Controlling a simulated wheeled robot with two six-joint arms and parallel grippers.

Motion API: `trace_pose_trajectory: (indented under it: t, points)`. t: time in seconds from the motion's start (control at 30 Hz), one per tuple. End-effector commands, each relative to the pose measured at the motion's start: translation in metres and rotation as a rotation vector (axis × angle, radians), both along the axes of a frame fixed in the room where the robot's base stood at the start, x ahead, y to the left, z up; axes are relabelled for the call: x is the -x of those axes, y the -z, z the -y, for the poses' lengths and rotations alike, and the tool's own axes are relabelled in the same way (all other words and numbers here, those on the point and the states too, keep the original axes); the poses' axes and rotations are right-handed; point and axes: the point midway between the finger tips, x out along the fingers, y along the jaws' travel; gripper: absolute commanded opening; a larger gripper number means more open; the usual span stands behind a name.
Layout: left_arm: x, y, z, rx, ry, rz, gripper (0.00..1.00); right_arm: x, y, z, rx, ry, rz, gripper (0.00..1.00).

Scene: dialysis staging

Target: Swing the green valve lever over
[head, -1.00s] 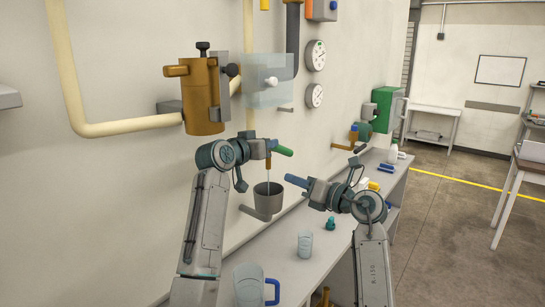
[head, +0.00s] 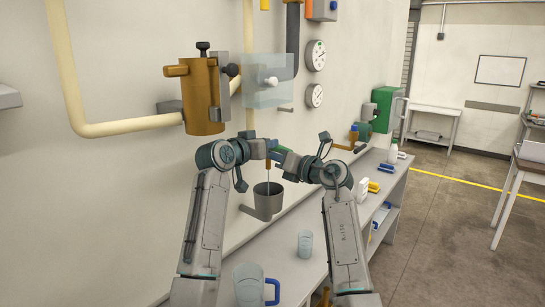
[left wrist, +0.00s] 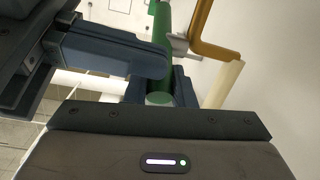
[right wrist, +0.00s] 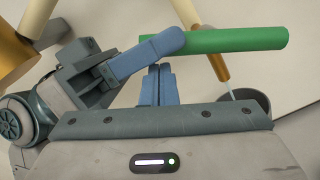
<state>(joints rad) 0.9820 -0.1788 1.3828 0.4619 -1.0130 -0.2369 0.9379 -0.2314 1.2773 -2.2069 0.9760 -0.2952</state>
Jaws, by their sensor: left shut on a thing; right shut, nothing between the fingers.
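The green valve lever is mostly hidden behind the grippers in the head view. My right gripper (head: 284,159) is shut and empty. Its closed blue fingers (right wrist: 158,84) are close beside the lever, close to the left gripper; I cannot tell if they touch.
A copper spout (right wrist: 223,68) near the lever runs a thin stream into a grey cup (head: 268,198). A clear panel (head: 268,80) and a brass cylinder (head: 203,95) are on the wall above. A jug (head: 250,287) and a glass (head: 305,243) stand on the bench below.

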Motion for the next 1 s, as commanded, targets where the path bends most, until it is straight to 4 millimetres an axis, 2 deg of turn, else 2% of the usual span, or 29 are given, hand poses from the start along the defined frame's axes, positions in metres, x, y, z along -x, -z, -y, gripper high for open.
trace_pose_trajectory:
  t: [0.47, 0.5, 0.6, 1.0]
  points:
    - [0.000, -0.004, 0.000, 0.002, -0.001, 0.007, 0.00, -0.005, -0.015, 0.002, -0.002, 0.003, 0.006, 0.00]
    - [0.000, -0.004, 0.000, 0.001, -0.001, 0.006, 0.25, -0.005, -0.015, 0.003, -0.002, 0.003, 0.008, 0.00]
    - [0.000, -0.002, 0.000, 0.001, 0.000, 0.003, 0.44, -0.005, -0.016, 0.003, -0.003, 0.003, 0.008, 0.00]
    - [0.005, 0.002, -0.002, 0.000, 0.003, -0.005, 0.44, -0.004, -0.016, 0.001, -0.005, -0.001, 0.008, 0.00]
